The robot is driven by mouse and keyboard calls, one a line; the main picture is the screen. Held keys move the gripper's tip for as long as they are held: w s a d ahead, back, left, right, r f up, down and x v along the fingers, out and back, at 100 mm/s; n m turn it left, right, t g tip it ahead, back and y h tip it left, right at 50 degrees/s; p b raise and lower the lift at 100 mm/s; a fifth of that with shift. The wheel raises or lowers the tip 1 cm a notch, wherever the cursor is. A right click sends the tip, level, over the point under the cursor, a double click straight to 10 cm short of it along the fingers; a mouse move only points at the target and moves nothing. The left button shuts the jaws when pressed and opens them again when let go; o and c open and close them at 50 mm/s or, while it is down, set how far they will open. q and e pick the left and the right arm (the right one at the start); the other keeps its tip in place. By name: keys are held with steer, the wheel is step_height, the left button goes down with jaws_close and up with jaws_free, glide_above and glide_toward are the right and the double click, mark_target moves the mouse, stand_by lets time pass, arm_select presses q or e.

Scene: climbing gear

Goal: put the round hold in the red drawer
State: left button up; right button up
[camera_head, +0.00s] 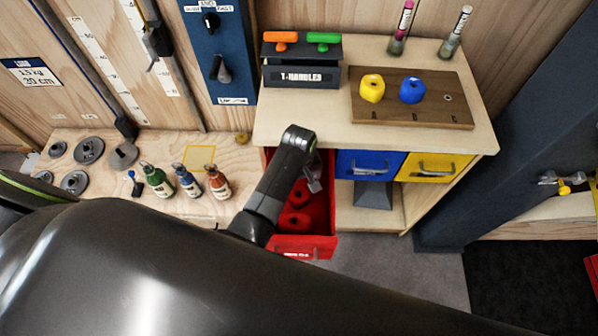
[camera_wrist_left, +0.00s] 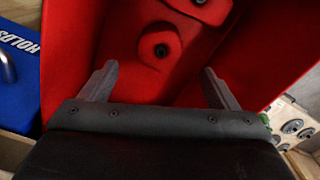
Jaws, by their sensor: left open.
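The red drawer (camera_head: 331,215) is pulled open below the counter, and its red inside fills much of the left wrist view (camera_wrist_left: 265,55). A red round hold with a dark hole (camera_wrist_left: 158,47) lies on the drawer floor. A second, more angular red hold (camera_wrist_left: 212,10) is partly cut off at the top of that view. In the head view two red holds show in the drawer, one nearer its front (camera_head: 292,222). My left gripper (camera_head: 314,178) points down over the drawer, its jaws (camera_wrist_left: 160,82) apart with nothing between them. The round hold is beyond the fingertips. My right gripper is out of view.
Blue (camera_head: 352,163) and yellow (camera_head: 430,170) drawers are shut to the right. A wooden board (camera_head: 440,105) on the counter holds a yellow hold (camera_head: 372,88) and a blue hold (camera_head: 412,90). Bottles (camera_head: 188,181) stand on the lower bench at left.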

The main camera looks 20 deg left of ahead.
arm_select(q)
steer(key=shift+r, duration=2.05)
